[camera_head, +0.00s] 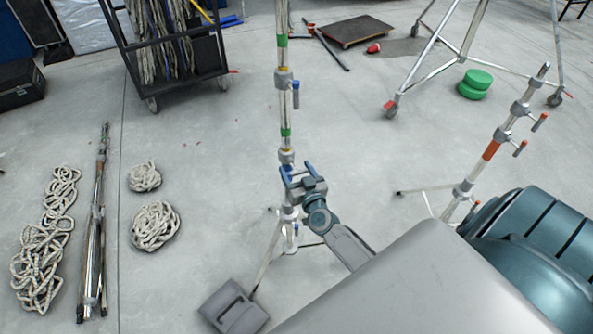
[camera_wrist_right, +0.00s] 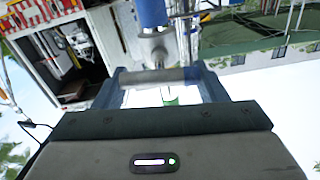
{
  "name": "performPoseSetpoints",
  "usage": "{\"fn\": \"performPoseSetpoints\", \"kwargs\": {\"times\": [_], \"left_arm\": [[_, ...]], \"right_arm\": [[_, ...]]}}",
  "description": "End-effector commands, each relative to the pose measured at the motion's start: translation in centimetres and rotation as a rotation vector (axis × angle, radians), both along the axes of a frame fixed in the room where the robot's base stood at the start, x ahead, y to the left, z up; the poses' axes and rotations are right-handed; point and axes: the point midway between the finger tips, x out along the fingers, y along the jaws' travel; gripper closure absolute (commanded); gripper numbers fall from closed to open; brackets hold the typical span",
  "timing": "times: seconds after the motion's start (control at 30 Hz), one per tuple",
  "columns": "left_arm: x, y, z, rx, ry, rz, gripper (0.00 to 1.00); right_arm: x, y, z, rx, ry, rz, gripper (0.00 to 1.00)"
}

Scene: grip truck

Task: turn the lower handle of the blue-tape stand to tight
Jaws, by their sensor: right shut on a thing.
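The stand with a blue band (camera_head: 288,169) rises upright in the middle of the head view, with green bands higher up. In the right wrist view its blue tape (camera_wrist_right: 152,12) shows at the top, above a grey collar (camera_wrist_right: 155,47). A grey handle bar (camera_wrist_right: 160,76) lies crosswise below the collar. My right gripper (camera_head: 292,173) is at the stand's lower collar, its fingers on either side of the bar and shut on it. In the head view the gripper partly hides the handle. My left gripper is not in view.
A red-tape stand (camera_head: 490,150) is at the right. Rope coils (camera_head: 155,226) and folded stands (camera_head: 93,250) lie left. A cart (camera_head: 180,87) stands behind. Floor between is open.

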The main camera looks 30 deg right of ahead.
Motion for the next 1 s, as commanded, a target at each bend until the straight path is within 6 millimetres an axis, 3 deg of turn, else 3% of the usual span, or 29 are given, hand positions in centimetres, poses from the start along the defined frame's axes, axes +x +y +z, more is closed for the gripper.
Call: {"fn": "performPoseSetpoints", "kwargs": {"times": [1.0], "left_arm": [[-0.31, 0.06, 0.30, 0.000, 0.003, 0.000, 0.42]], "right_arm": [[-0.13, -0.48, -0.44, 0.908, -0.188, -0.001, 0.57]]}}
